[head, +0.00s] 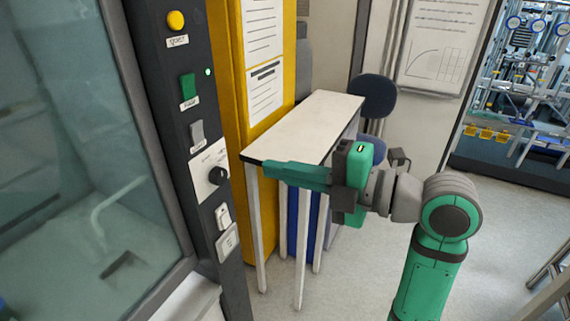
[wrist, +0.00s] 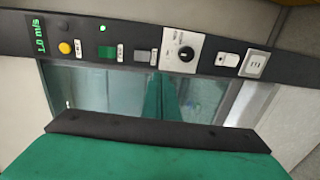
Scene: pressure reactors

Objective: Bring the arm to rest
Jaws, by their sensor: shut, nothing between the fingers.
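My gripper (head: 268,168) is stretched out to the left in the head view, at about the height of the white table's top. Its green fingers are shut with nothing between them. Their tips are apart from the dark control panel (head: 190,130) of the fume hood and point toward it. In the wrist view the gripper's green body fills the lower part, and the panel (wrist: 145,50) with its buttons, black knob and sockets runs across the top. My green and grey arm comes in from the lower right of the head view.
A narrow white table (head: 305,125) stands behind my gripper, beside a yellow cabinet (head: 228,60). A dark chair (head: 375,95) is behind it. The hood's glass sash (head: 80,150) fills the left. Grey floor (head: 500,240) is open at the right, with a metal frame at the edge.

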